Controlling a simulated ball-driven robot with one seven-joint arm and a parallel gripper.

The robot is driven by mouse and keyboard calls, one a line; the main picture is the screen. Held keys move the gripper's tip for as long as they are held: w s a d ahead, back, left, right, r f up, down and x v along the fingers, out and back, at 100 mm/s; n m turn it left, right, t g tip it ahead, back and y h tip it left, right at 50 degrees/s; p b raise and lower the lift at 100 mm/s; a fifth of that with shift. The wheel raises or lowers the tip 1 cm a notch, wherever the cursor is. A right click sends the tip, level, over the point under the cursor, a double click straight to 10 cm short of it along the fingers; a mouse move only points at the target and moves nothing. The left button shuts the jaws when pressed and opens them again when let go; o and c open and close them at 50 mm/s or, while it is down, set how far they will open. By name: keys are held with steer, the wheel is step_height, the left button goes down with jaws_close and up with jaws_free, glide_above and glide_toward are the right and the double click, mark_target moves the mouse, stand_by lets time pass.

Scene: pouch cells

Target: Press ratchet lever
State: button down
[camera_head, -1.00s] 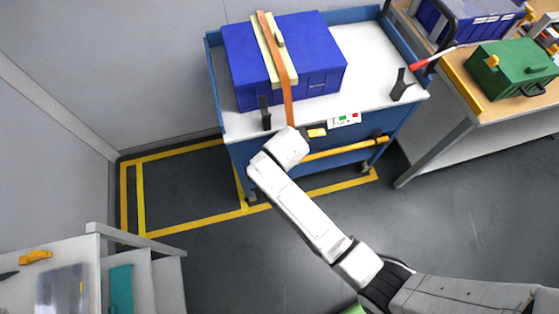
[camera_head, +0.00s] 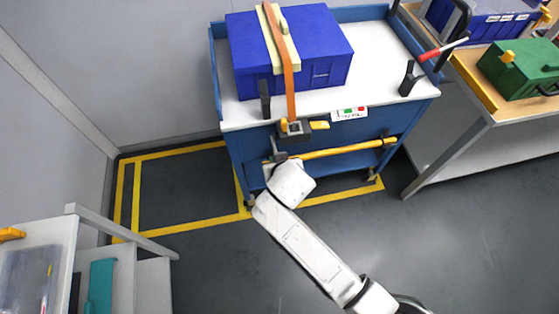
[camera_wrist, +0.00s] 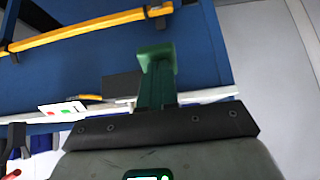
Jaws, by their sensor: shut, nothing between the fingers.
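The orange strap (camera_head: 285,60) runs over the blue box (camera_head: 325,50) and down the cart's front edge. The ratchet (camera_head: 291,128), grey with a yellowish part, sits at the strap's lower end. A yellow tab (camera_head: 319,125) lies just right of it; I cannot tell whether it belongs to the lever. My gripper (camera_head: 279,143) is just below the ratchet, in front of the cart; contact cannot be told. In the wrist view my gripper's green fingers (camera_wrist: 157,75) are together with nothing between them. The ratchet cannot be made out there.
The blue cart (camera_head: 232,115) has a yellow handle bar (camera_head: 345,150) close beside my gripper. A labelled card (camera_head: 349,113) is on its front edge. Black clamps (camera_head: 265,98) stand on the cart top. A bench with a green case (camera_head: 520,70) is at right. Open floor lies in front.

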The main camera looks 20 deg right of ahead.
steer(key=f+t+b, duration=0.1)
steer(key=b, duration=0.1)
steer(key=f+t+b, duration=0.1)
steer(key=shift+s+f+b, duration=0.15)
steer(key=shift+s+b, duration=0.15)
steer(key=shift+b, duration=0.05)
steer(key=shift+r+p, duration=0.7)
steer(key=shift+r, duration=0.05)
